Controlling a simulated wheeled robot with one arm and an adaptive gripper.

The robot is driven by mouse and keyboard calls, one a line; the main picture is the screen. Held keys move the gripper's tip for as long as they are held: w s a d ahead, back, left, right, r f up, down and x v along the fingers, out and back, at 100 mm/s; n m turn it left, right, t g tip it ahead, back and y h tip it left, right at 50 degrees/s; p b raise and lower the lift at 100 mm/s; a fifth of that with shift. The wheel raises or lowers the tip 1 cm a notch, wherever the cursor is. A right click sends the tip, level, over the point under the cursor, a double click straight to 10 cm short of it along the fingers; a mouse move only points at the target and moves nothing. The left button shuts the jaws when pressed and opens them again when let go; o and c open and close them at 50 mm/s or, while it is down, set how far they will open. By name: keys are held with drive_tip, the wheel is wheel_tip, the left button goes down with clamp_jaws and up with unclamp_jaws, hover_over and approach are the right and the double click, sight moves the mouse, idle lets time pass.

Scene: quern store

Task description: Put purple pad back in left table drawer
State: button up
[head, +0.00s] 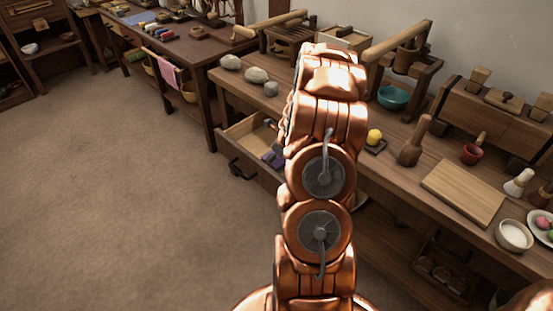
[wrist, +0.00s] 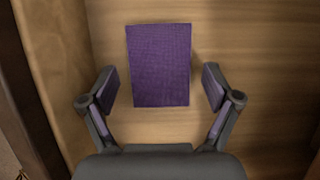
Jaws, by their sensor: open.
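The purple pad (wrist: 159,65) is a flat rectangle in the wrist view, over the light wooden floor of the open drawer (wrist: 255,70). It appears to lie flat there, with a faint shadow at its right edge. My gripper (wrist: 159,88) is open, one finger on each side of the pad's near half, with a gap on both sides. In the head view the drawer (head: 243,136) stands pulled out from the long table (head: 405,150). A purple patch (head: 271,157) shows inside it, partly hidden by my arm.
The drawer's side wall (wrist: 57,75) is close on the left in the wrist view. On the table are stones (head: 256,75), a teal bowl (head: 393,97) and a cutting board (head: 462,193). Another table (head: 190,50) stands further left. The floor (head: 120,190) at left is clear.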

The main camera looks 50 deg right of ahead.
drive_tip(key=v, duration=1.2)
drive_tip(key=s+a+r+n+g+y, duration=0.15)
drive_tip(key=a+r+n, duration=0.25)
drive_tip(key=a+n, duration=0.65)
drive_tip(key=s+a+r+n+g+y, duration=0.15)
drive_tip(key=s+a+r+n, duration=0.35)
drive_tip(key=a, duration=1.1)
drive_tip(key=s+a+r+n+g+h, duration=0.1)
drive_tip(key=s+a+n+g, duration=0.1)
drive_tip(key=s+a+n, duration=0.3)
drive_tip(key=s+a+r+n+g+h, duration=0.2)
drive_tip(key=s+a+n, duration=0.3)
drive_tip(key=s+n, duration=0.9)
drive_tip(key=shift+s+a+n+g+p, duration=0.15)
drive_tip(key=shift+n+g+p, duration=0.25)
drive_tip(key=shift+n, duration=0.45)
